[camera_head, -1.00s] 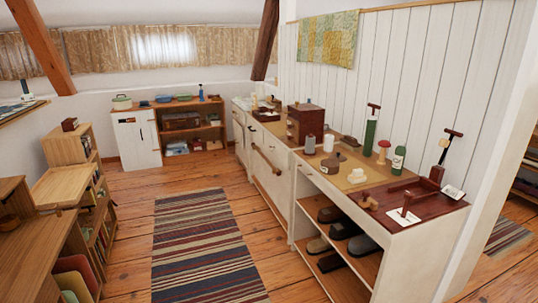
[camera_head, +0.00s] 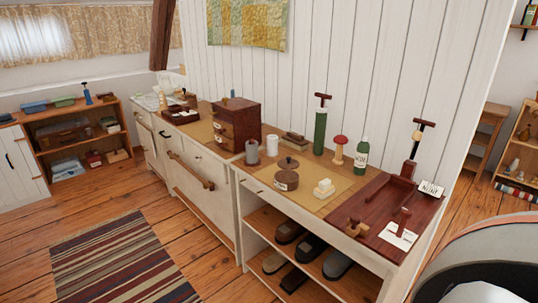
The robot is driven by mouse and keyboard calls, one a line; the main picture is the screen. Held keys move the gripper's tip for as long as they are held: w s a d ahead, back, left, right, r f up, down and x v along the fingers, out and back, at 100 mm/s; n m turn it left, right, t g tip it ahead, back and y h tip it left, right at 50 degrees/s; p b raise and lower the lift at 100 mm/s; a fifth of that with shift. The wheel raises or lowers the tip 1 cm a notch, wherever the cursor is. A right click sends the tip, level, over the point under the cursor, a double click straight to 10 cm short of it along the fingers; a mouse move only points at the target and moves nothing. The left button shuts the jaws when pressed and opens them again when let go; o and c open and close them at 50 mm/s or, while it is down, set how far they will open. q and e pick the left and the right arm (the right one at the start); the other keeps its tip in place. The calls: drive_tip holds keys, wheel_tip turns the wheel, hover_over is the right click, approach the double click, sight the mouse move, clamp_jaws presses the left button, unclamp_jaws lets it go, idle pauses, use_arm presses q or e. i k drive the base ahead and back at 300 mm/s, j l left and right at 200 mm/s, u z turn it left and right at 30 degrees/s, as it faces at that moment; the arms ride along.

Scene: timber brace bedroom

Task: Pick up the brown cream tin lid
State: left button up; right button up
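A round brown tin (camera_head: 286,181) with a pale label on its side stands on the tan mat on the long counter. A flat round dark brown lid with a small knob (camera_head: 288,163) shows just behind the tin's top. The two overlap in this view, so I cannot tell whether they touch. Neither of my grippers is in view.
A grey cup (camera_head: 252,152) and white candle-like cylinder (camera_head: 272,146) stand left of the lid. A wooden drawer box (camera_head: 238,124) is farther left. Striped rug (camera_head: 120,265) on floor.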

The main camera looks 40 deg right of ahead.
sight(288, 163)
drive_tip(key=i+z, duration=0.25)
drive_tip(key=i, duration=0.15)
drive_tip(key=i+j+z, duration=0.5)
drive_tip(key=i, duration=0.25)
drive_tip(key=i+j+z, duration=0.2)
drive_tip(key=i+z, duration=0.25)
drive_tip(key=i+j+z, duration=0.15)
drive_tip(key=j+z, duration=0.15)
drive_tip(key=z, duration=0.15)
